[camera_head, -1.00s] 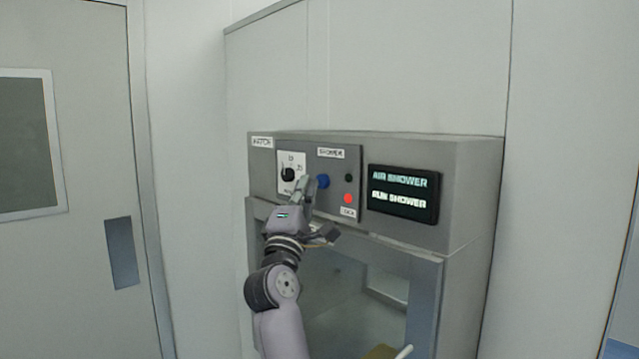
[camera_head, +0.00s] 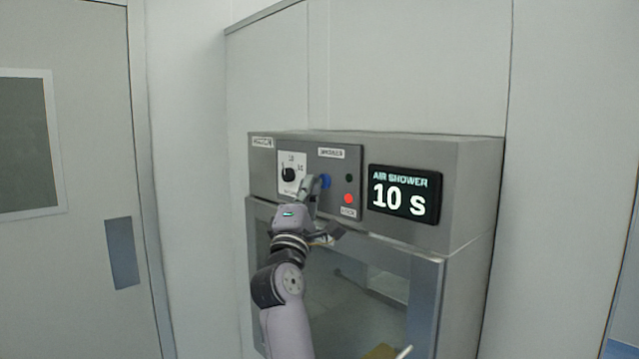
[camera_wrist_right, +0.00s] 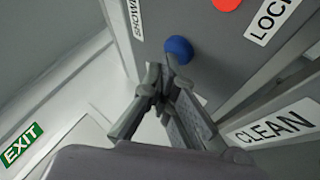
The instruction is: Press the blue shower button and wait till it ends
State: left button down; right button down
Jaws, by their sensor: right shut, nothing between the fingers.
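The blue shower button (camera_head: 325,181) sits on the grey control panel of the pass-through box, between the black dial (camera_head: 289,174) and the lamps. My right gripper (camera_head: 314,184) is shut and empty, with its fingertips at the button's left side; they look to be touching it or very close. In the right wrist view the blue button (camera_wrist_right: 179,50) shows just beyond the fingertips (camera_wrist_right: 163,68). The display (camera_head: 403,194) reads "AIR SHOWER 10 S". My left gripper is not in view.
A red lamp (camera_head: 348,198) is lit by the lock label, below a dark lamp (camera_head: 349,178). The box's glass door (camera_head: 350,300) is below the panel. A yellowish object (camera_head: 381,352) shows at the bottom. A grey door (camera_head: 75,240) stands at left.

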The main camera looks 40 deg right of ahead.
dwell(0.5)
jog(key=shift+s+a+b, duration=0.15)
jog(key=shift+a+b, duration=0.35)
jog(key=shift+a, duration=0.4)
jog(key=shift+s+a+b, duration=0.2)
jog(key=shift+a+b, duration=1.1)
jog(key=shift+a, duration=1.2)
